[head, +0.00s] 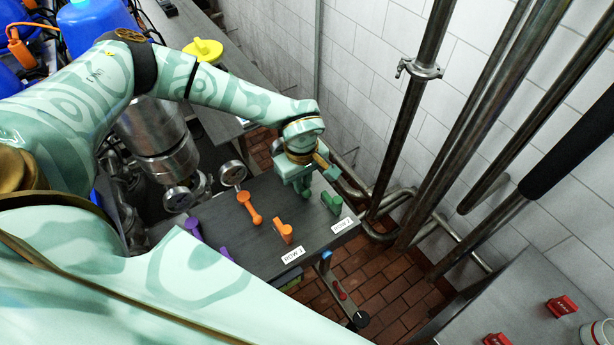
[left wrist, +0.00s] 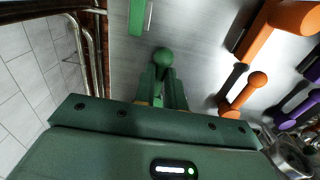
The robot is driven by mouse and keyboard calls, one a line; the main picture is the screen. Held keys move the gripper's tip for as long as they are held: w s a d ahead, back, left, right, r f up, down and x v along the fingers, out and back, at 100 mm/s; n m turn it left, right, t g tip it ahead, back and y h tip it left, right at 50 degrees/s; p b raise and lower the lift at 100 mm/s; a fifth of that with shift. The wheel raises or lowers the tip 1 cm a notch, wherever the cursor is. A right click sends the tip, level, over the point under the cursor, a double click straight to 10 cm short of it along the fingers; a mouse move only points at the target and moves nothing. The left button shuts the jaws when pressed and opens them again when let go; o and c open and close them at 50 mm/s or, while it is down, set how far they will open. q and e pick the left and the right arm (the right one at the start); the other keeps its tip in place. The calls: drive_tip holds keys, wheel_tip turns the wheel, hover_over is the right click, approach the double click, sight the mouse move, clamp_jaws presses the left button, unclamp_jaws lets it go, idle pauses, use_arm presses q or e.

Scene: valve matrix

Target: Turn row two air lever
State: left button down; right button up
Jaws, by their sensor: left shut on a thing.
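A grey panel (head: 262,250) carries a grid of green, orange and purple levers. One green lever (head: 331,202) stands near the panel's right edge. A farther green lever is largely hidden by my left gripper (head: 303,184) in the head view. In the left wrist view, that lever's round green knob (left wrist: 163,57) shows between the fingers of my left gripper (left wrist: 162,85), which is shut on it. The orange levers (head: 250,209) (head: 283,231) and purple levers (head: 193,228) (head: 225,253) stand to the left. My right gripper is out of view. Which colour means air cannot be read.
White labels (head: 342,226) (head: 293,255) lie along the panel's near edge, their text too small to read surely. Pressure gauges (head: 232,172) stand close behind it. Metal pipes (head: 410,110) run along the tiled wall at the right. Red blocks (head: 561,306) sit on another surface.

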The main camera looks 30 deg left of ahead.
sight(304, 189)
use_arm(q)
drive_tip(key=shift+d, duration=0.2)
drive_tip(key=c, duration=1.6)
unclamp_jaws()
drive_tip(key=shift+o, duration=0.7)
drive_tip(key=shift+s+d+r, duration=0.1)
drive_tip(key=shift+s+d, duration=0.05)
drive_tip(key=shift+a+r, duration=0.2)
drive_tip(key=shift+r, duration=0.05)
wheel_tip(304, 189, up, 16)
drive_tip(key=shift+d, duration=0.2)
drive_tip(key=shift+f, duration=0.15)
